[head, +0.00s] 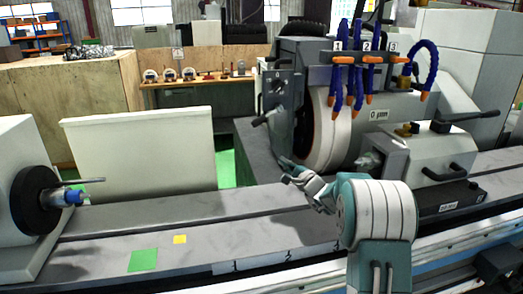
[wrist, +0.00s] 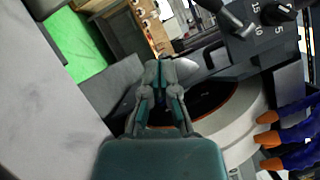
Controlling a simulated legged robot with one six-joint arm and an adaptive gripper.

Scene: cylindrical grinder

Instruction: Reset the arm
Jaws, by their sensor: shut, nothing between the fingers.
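My gripper (head: 287,168) is in the middle of the head view, in front of the grinding wheel (head: 325,128) of the grinder. It is small in that view. In the wrist view, my gripper (wrist: 160,70) points away from the camera with its fingers together and nothing between them. The pale grinding wheel also shows in the wrist view (wrist: 240,125), behind and to the right of the fingers. Part of the wheel is hidden by the gripper. I cannot tell the exact gap between fingertips and machine.
Blue hoses with orange nozzles (head: 367,80) hang above the wheel. The workhead chuck (head: 40,200) is at the left. A lever (head: 470,119) stands out at the right.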

